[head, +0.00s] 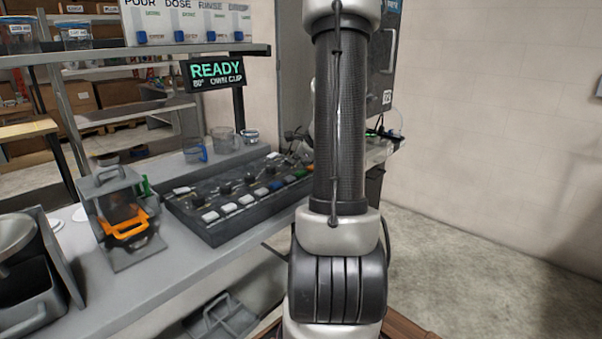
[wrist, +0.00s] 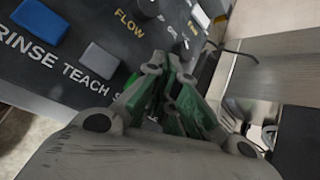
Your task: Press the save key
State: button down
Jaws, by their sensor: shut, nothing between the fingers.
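The key panel (head: 215,205) lies on the counter, with a front row of keys. In the wrist view, white labels read RINSE under a blue key (wrist: 39,24) and TEACH under a grey key (wrist: 98,66). A third label begins with S and then runs behind my gripper (wrist: 174,88). A green key (head: 300,173) shows at the right end of the row in the head view; in the wrist view its spot is mostly covered by my fingers. My gripper is shut and empty, over that spot. I cannot tell whether the fingertips touch the key.
A dark knob (wrist: 146,8) and the FLOW label are beyond the keys. A sign (head: 216,72) reads READY. Cups (head: 222,140) stand behind the panel, and an orange-handled item (head: 127,226) sits in a holder to its left.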

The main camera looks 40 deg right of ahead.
jog(key=shift+f, duration=0.35)
jog(key=shift+f, duration=0.5)
dwell(0.6)
jog(key=shift+r, duration=0.95)
jog(key=shift+r, duration=0.1)
jog(key=shift+r, duration=2.4)
